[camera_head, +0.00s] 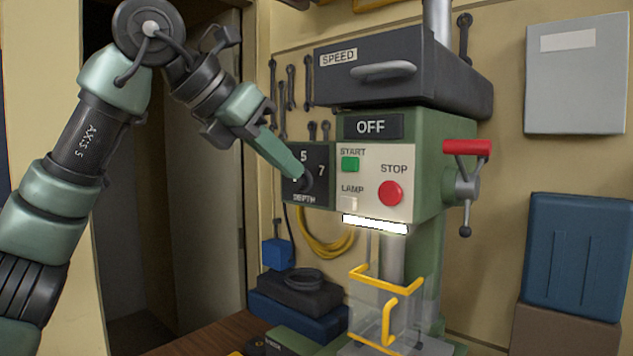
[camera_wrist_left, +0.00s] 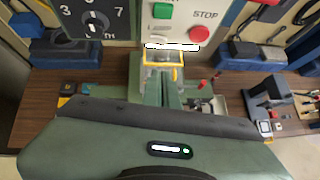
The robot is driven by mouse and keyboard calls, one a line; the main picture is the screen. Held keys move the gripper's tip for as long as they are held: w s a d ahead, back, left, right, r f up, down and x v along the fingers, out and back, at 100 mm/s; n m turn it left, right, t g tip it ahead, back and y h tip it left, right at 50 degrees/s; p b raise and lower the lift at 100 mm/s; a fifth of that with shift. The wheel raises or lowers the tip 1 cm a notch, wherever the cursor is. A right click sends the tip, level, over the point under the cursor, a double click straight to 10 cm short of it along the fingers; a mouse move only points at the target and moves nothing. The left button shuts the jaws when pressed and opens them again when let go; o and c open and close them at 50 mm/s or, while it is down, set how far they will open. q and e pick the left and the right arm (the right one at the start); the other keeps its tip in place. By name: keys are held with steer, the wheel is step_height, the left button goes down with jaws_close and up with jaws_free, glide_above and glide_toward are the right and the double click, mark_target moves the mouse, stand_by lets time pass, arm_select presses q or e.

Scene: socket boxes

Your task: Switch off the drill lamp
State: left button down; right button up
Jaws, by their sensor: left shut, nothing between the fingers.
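The drill press (camera_head: 428,170) has a cream control panel with a small pale LAMP switch (camera_head: 349,203) at its lower left. Below the panel a lamp strip (camera_head: 375,223) glows bright white; this strip also shows in the wrist view (camera_wrist_left: 172,46). The green START button (camera_head: 350,164) and red STOP button (camera_head: 390,193) are above and right of the switch. My left gripper (camera_head: 301,177) is shut and empty, its tip in front of the DEPTH dial (camera_head: 318,160), left of the LAMP switch. Whether it touches the dial is unclear. My right gripper is not in view.
A clear guard with yellow handles (camera_head: 384,284) hangs below the lamp. A red-handled lever (camera_head: 466,147) sticks out on the right. Wrenches hang on the wall, and cases (camera_head: 298,300) stand at lower left.

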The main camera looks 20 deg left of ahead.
mark_target(352, 204)
arm_select(q)
steer(key=s+f+t+h, duration=0.1)
steer(key=a+f+t+h+p, duration=0.1)
steer(key=s+f+t, duration=0.1)
steer(key=shift+s+a+f+t+h, duration=0.3)
steer(key=shift+a+f+h, duration=0.05)
steer(key=shift+h, duration=0.05)
steer(key=shift+w+p, duration=0.1)
steer(key=shift+p, duration=0.2)
steer(key=p+x, duration=0.2)
steer(key=x, duration=0.2)
steer(key=p+x, duration=0.2)
steer(key=x, duration=0.2)
steer(key=r+p+x, duration=0.1)
steer(key=p+x, duration=0.1)
steer(key=x, duration=0.3)
steer(key=shift+w+d, duration=0.15)
steer(key=shift+d, duration=0.1)
steer(key=shift+w+d+f, duration=0.1)
steer(key=shift+w+f, duration=0.05)
steer(key=shift+w, duration=0.1)
